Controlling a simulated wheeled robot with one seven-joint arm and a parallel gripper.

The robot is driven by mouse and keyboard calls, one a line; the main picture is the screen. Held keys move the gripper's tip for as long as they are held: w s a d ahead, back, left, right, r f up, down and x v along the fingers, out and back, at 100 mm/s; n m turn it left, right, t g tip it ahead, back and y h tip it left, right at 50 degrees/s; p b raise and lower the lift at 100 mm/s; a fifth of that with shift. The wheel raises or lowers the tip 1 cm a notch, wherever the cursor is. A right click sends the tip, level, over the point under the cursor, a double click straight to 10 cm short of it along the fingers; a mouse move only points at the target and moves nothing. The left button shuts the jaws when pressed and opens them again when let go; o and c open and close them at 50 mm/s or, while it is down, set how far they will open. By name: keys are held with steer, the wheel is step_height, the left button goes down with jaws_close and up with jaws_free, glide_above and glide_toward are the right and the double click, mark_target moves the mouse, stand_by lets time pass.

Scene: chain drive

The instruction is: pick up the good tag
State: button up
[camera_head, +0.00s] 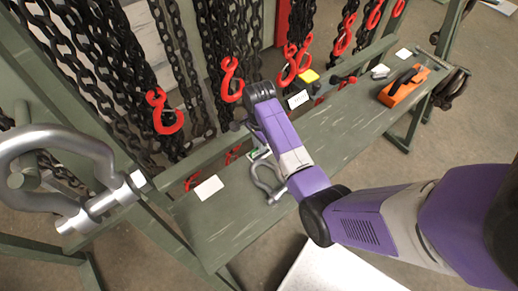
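Several small tags or cards are in view, and I cannot tell which is the good tag. A white tag with dark, unreadable marks (298,99) lies just right of my wrist, and a yellow tag (309,76) is just beyond it. A small green and white piece (259,153) shows beside my forearm, partly hidden. A blank white card (208,187) lies on the left part of the green bench. My purple arm reaches over the bench. Its dark end is near the hanging hooks, and the fingers are too hidden to show their state or anything held.
The green bench (345,125) has free room right of my arm. An orange tool (403,87) lies at its right end near another white card (403,53). Chains with red hooks (231,80) hang behind. A large metal shackle (70,145) stands at left; a smaller one (268,182) lies under my arm.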

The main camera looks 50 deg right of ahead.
steer(key=shift+f, duration=1)
jaws_close()
steer(key=shift+r, duration=0.15)
